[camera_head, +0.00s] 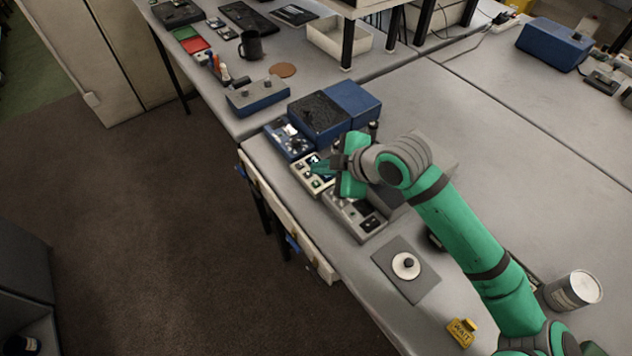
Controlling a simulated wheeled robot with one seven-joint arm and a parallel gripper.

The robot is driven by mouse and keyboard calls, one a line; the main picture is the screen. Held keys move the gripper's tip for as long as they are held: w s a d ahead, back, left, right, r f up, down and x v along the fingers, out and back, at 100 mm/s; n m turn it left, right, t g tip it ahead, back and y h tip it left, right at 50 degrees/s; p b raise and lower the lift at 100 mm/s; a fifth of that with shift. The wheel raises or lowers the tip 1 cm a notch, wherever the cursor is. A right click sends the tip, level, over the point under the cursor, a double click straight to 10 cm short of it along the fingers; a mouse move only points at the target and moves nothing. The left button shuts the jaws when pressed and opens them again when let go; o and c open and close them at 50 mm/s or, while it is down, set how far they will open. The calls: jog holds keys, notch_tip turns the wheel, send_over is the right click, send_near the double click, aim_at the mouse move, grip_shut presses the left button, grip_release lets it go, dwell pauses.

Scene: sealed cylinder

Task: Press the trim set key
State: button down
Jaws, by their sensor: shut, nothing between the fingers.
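A small light-coloured panel (316,186) with several dark and greenish keys sits near the table's left edge, in the middle of the view. Its labels are too small to read, so I cannot tell which key is trim set. My gripper (318,167) is shut and empty. Its green fingertips point left and overlap the upper part of the panel in the picture. I cannot tell whether they touch a key. The gripper and my wrist hide part of the panel's right side and what lies behind it.
Blue boxes (352,101) and a blue-based device (288,139) stand just behind the panel. A grey device (359,214) stands in front of it. A grey plate with a round disc (406,266), a yellow block (462,332) and a can (573,290) are nearer. The table's right side is mostly clear.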

notch_tip(320, 180, up, 2)
jog(key=shift+r, duration=0.25)
jog(key=shift+a, duration=0.1)
dwell(0.8)
